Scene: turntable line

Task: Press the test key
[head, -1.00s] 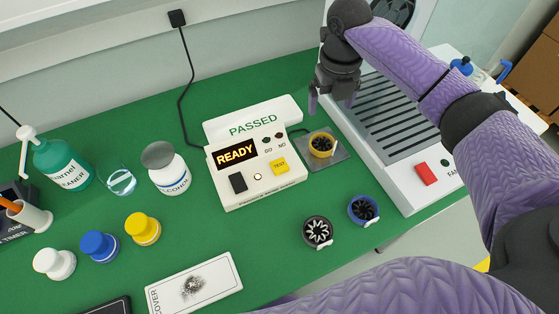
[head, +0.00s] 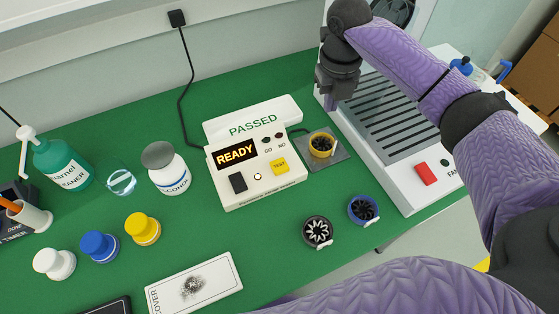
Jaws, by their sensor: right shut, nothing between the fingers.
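The white tester (head: 250,190) stands in the middle of the green bench, with a lit display (head: 235,154) reading READY and a sign reading PASSED on top. The yellow test key (head: 279,167) is on its right front face. A yellow-rimmed fan (head: 321,145) sits on the grey plate (head: 338,151) at the tester's right. My right gripper (head: 333,101) is above and behind that plate, beside the vented unit, apart from the key; its fingers are shut and empty. My left gripper is not in view.
A black-rimmed fan (head: 317,232) and a blue-rimmed fan (head: 363,209) lie at the front right. A vented white unit (head: 401,190) stands on the right. Bottles and coloured pots (head: 99,246) fill the left. A white card (head: 194,284) lies in front.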

